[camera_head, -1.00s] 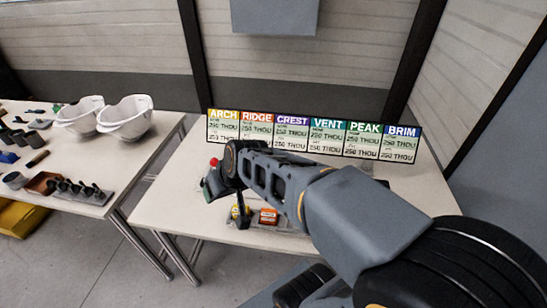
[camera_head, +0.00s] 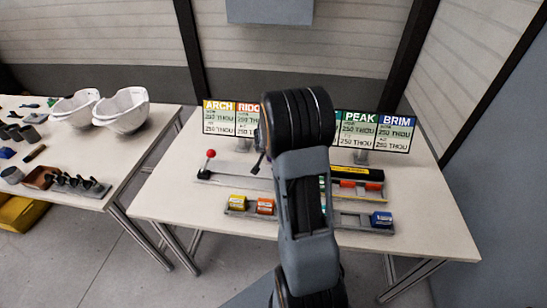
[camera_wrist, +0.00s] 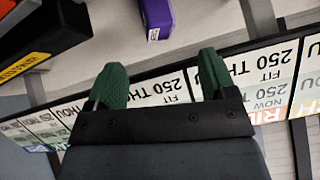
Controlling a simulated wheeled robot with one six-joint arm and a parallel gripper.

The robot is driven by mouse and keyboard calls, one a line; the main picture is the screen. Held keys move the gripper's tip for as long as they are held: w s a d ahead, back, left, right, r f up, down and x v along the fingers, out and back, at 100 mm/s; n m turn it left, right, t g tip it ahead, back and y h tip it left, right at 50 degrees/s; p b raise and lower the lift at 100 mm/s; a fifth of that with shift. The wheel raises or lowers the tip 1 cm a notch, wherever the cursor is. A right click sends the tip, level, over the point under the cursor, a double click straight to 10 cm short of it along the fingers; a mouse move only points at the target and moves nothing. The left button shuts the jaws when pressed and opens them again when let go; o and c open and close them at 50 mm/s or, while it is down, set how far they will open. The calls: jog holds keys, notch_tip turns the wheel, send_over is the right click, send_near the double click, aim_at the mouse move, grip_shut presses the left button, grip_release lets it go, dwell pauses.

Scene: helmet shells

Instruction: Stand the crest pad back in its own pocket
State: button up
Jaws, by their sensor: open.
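A purple block (camera_wrist: 156,18), which looks like the crest pad, shows at the top edge of the wrist view, cut off by the frame, with a small pale label on its end. My gripper (camera_wrist: 161,80) has its two green fingers spread wide with nothing between them, and the purple block is apart from them. In the head view my arm hides my gripper and the purple block. The grey pad tray (camera_head: 350,222) lies near the table's front, with a yellow pad (camera_head: 237,202), an orange pad (camera_head: 265,206) and a blue pad (camera_head: 381,219). My arm hides its middle pockets.
A long fixture with a red-knobbed lever (camera_head: 211,154) and a black bar (camera_head: 360,173) lies behind the tray. A row of label cards (camera_head: 386,134) stands at the back; cards also fill the wrist view. White helmet shells (camera_head: 122,110) sit on the left table. The table's front right is clear.

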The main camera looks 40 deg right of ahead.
jog(key=shift+b+x, duration=0.4)
jog(key=shift+x, duration=1.1)
jog(key=b+x, duration=0.2)
jog(key=x, duration=0.2)
jog(key=shift+s+f, duration=0.15)
jog(key=shift+f, duration=0.05)
jog(key=shift+w+d+f, duration=0.25)
jog(key=shift+w+f, duration=0.05)
jog(key=shift+f, duration=0.05)
jog(key=c, duration=1.2)
